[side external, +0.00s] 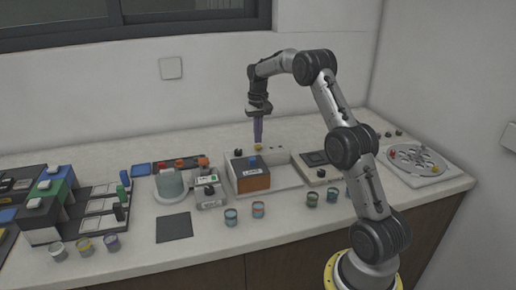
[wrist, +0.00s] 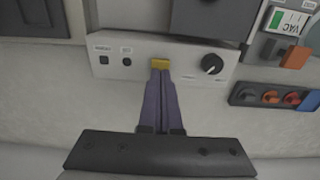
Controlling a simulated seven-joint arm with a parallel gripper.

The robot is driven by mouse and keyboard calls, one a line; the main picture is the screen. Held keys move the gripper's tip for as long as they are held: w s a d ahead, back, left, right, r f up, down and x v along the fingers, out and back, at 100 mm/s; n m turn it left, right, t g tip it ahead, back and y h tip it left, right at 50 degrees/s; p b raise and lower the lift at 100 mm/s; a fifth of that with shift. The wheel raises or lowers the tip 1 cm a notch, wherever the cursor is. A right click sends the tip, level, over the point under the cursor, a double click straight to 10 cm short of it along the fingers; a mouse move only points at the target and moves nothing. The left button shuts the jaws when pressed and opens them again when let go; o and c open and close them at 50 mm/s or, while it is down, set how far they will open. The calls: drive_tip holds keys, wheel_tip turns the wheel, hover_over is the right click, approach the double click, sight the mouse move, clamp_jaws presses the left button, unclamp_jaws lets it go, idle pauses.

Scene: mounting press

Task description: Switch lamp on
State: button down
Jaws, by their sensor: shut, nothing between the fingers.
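My gripper (side external: 257,141) points down with its purple fingers together and nothing between them. In the wrist view its fingertips (wrist: 161,73) lie at the near edge of a light grey control panel (wrist: 194,66), right at a yellow piece (wrist: 160,64); I cannot tell whether they touch it. A black knob (wrist: 211,64) with a white mark is to the right. No lamp is clearly identifiable, and the labels are too small to read.
An orange-fronted dark box (side external: 250,181) stands in front of the panel. A strip with red and orange knobs (wrist: 272,97) lies nearby. Several small jars line the counter's front. The wall is close behind.

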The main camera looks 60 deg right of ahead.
sight(258, 146)
drive_tip(key=shift+f, duration=1.05)
drive_tip(key=shift+r, duration=1.15)
drive_tip(key=shift+r, duration=2.5)
